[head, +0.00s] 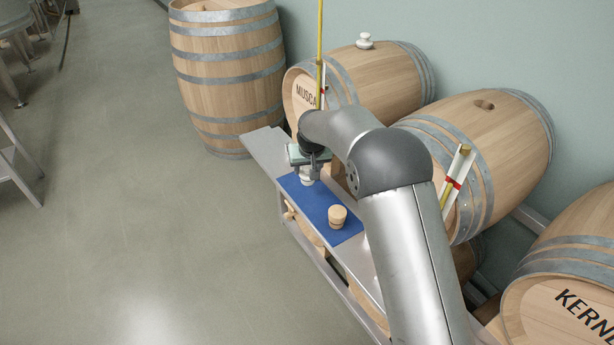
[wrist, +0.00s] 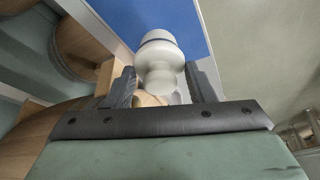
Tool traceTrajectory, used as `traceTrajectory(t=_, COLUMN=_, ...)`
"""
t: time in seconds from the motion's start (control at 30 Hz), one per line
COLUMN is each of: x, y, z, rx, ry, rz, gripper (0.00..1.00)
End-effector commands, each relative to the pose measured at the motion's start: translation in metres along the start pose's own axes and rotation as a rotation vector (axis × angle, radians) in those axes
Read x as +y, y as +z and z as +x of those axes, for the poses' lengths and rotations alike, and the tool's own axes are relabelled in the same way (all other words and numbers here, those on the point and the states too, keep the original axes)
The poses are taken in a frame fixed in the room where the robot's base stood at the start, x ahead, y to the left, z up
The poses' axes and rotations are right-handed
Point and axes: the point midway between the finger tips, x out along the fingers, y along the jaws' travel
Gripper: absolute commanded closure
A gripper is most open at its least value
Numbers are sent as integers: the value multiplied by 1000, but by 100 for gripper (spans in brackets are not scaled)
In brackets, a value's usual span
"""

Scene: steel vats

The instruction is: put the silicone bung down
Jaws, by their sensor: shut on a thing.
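My gripper (head: 309,168) is shut on the white silicone bung (head: 307,181), over the far part of the blue mat (head: 312,203) on the metal shelf. In the wrist view the pale, rounded bung (wrist: 158,55) sits between the two dark fingers of my gripper (wrist: 165,80), its wide end pointing away from the palm. The blue mat (wrist: 188,18) lies behind it there. I cannot tell whether the bung touches the mat. A wooden bung (head: 337,216) stands on the nearer part of the mat.
The bare metal shelf (head: 262,151) extends beyond the mat. Barrels lie along the wall, one marked MUSCA (head: 385,85) with a white bung (head: 365,41) on top, another with an open hole (head: 484,104). An upright barrel (head: 230,75) stands behind.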

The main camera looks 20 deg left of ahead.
Motion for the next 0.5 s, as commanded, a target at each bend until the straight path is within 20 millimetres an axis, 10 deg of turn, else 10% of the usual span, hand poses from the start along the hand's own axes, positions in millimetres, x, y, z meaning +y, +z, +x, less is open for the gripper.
traceTrajectory(t=0.5, x=0, y=4, z=51, rx=-1, ry=1, rz=0, gripper=78)
